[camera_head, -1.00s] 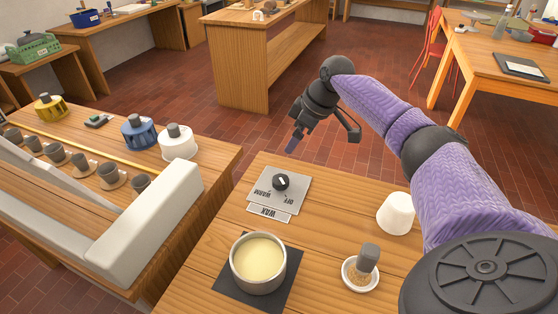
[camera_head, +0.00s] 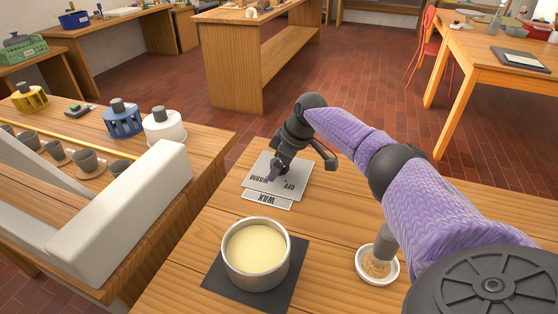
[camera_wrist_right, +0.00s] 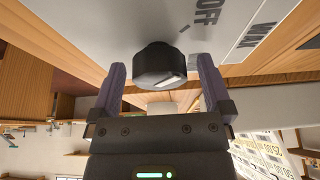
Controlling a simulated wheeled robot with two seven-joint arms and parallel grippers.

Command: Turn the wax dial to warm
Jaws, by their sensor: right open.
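The black wax dial (camera_wrist_right: 157,66) is mounted on a grey plate (camera_head: 255,170) marked WARM on the left and OFF on the right in the head view. A WAX label (camera_head: 267,199) sits at the plate's near edge. My right gripper (camera_head: 279,171) is at the dial and mostly hides it in the head view. In the right wrist view the open purple fingers stand either side of the dial, with gaps visible. A white mark shows on the dial; which setting it points to is unclear. My left gripper is not in view.
A metal pot of pale wax (camera_head: 256,252) stands on a dark mat (camera_head: 219,278) near the plate. A small dish (camera_head: 377,266) with a grey-handled tool sits at right.

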